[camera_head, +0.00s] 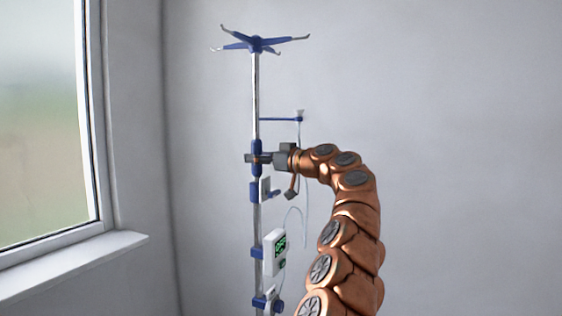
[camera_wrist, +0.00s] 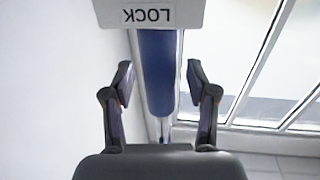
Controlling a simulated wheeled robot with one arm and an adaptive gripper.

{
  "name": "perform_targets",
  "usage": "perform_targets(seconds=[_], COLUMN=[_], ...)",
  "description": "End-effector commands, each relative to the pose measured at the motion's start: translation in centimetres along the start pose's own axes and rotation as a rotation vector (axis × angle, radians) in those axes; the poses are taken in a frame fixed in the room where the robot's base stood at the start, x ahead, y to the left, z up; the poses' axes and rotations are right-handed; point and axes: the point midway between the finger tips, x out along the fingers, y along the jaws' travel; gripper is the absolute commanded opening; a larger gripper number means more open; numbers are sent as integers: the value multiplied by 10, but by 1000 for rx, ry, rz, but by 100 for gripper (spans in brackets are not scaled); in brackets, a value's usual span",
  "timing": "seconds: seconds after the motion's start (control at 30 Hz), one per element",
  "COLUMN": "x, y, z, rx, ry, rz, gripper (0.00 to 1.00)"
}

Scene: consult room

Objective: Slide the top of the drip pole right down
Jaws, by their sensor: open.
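The drip pole (camera_head: 256,95) stands upright with a blue hub of hooked arms (camera_head: 257,43) at its top. A blue sleeve (camera_head: 257,146) sits on the pole at my gripper's height. In the head view my gripper (camera_head: 257,158) reaches in from the right at the sleeve. In the wrist view the blue sleeve (camera_wrist: 158,75) runs between my open fingers (camera_wrist: 160,88), with gaps on both sides. A pale plate marked LOCK (camera_wrist: 148,14), upside down in this view, is at the top edge. Whether the fingers touch the sleeve cannot be seen in the head view.
A blue side arm (camera_head: 280,119) sticks out right above my gripper. A small monitor (camera_head: 274,252) with a green display and thin tubing are clamped lower on the pole. A window (camera_head: 45,120) with a sill (camera_head: 70,262) is at left. The wall behind is bare.

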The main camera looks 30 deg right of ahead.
Motion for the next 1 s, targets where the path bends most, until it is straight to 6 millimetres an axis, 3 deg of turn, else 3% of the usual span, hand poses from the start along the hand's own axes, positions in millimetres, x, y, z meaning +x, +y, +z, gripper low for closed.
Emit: perform_targets(seconds=[1.0], x=[-83], y=[-1], z=[0], rx=[2], ry=[4], rz=[-4], gripper=[58])
